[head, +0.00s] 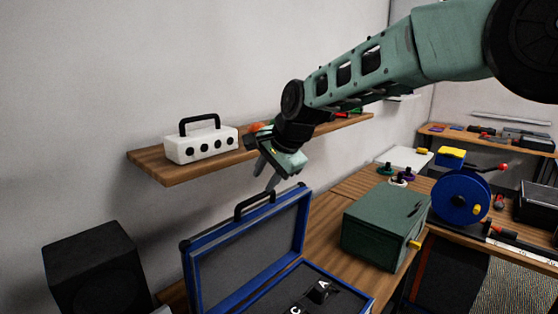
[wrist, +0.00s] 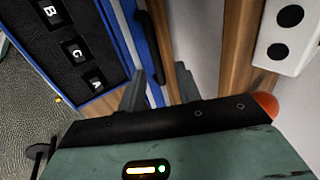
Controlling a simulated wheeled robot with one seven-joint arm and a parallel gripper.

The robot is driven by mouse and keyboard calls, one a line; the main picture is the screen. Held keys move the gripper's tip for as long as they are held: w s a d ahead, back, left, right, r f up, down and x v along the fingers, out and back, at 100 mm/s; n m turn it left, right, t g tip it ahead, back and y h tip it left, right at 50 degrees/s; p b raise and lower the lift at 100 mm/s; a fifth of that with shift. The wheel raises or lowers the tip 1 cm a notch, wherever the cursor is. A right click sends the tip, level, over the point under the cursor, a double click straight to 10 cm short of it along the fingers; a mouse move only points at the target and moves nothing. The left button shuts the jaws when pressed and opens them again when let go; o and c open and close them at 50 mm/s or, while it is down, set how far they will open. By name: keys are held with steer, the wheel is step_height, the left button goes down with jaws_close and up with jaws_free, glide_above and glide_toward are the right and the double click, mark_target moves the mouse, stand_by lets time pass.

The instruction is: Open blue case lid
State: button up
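The blue case (head: 190,283) stands on the wooden bench with its lid (head: 250,240) raised, roughly upright, grey lining showing. A black handle (head: 256,203) sits on the lid's top edge. Inside the case, black items with white letter labels lie in dark foam; the wrist view shows B, C and A blocks (wrist: 76,50). My gripper (head: 267,174) is just above the lid's handle, fingers pointing down. In the wrist view its two fingers (wrist: 160,86) are apart with nothing between them, and the handle (wrist: 150,48) lies beyond the tips. The case's near part is cut off in the head view.
A wooden shelf (head: 160,167) with a white box (head: 200,145) is on the wall behind my gripper. A green metal box (head: 378,232) stands right of the case. A blue reel (head: 460,197) is farther right. A black speaker-like box (head: 95,268) is at left.

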steer(key=b+v, duration=0.1)
steer(key=v, duration=0.7)
steer(key=shift+r+b, duration=0.3)
steer(key=shift+b, duration=0.1)
steer(key=shift+s+d, duration=0.1)
steer(key=shift+d+f, duration=0.1)
steer(key=shift+d, duration=0.05)
steer(key=c, duration=0.6)
steer(key=shift+t+y, duration=0.4)
steer(key=shift+y, duration=0.3)
steer(key=d+f, duration=0.1)
steer(key=d+b, duration=0.1)
steer(key=d, duration=0.1)
steer(key=s+d+f+b, duration=0.1)
steer(key=d, duration=0.1)
steer(key=shift+f, duration=0.35)
jaws_close()
steer(key=w+r+p+x, duration=0.1)
steer(key=p+x, duration=0.5)
steer(key=x, duration=0.7)
steer(key=shift+a+f, duration=0.25)
steer(key=shift+a, duration=0.3)
